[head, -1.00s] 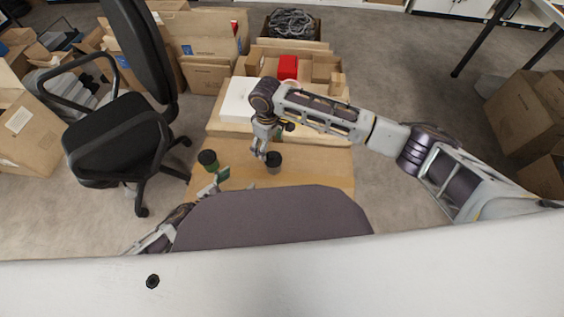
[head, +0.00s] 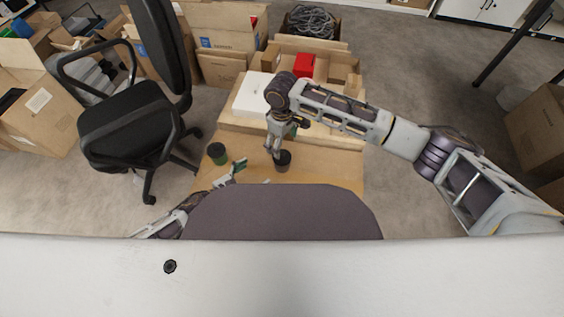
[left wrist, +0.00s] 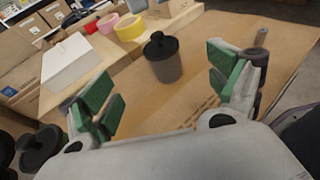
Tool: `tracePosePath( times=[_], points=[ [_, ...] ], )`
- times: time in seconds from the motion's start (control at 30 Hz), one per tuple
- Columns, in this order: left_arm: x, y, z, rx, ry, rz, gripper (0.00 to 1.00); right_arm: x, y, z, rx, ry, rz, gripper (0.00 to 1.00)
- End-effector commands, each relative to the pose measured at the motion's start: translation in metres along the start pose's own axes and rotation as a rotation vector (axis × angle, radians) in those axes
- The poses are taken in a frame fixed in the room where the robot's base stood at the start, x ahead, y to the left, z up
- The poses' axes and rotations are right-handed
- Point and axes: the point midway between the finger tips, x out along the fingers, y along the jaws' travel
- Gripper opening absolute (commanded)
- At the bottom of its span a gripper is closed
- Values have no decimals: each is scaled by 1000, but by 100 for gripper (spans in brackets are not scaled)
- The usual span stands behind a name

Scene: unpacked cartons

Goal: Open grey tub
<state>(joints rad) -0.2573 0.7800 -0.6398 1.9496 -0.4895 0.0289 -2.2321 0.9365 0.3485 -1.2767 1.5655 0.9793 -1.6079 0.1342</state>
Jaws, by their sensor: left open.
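The grey tub (head: 283,161) stands upright on the wooden table, partly beside my right gripper in the head view. My left gripper (head: 240,169) is low over the table, left of the tub. Its green-padded fingers are wide apart and empty in the left wrist view (left wrist: 167,92), with the tub beyond them. My right gripper (head: 275,150) points down close to the tub in the head view; its fingers are too small to judge.
A dark tub with green (head: 217,153) stands at the table's left edge. A white box (head: 250,97) and a red box (head: 304,64) lie farther back. Pink tape (left wrist: 108,23) and yellow tape (left wrist: 130,28) are behind the grey tub. An office chair (head: 130,122) stands left.

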Motion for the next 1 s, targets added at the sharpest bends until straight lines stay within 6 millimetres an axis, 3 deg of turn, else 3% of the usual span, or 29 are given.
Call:
tracePosePath(
  times=[1.0],
  points=[
    [76, -1, 1, 0, -2, -2, 90, 0, 0, 0, 0, 0, 0, 82]
  ],
)
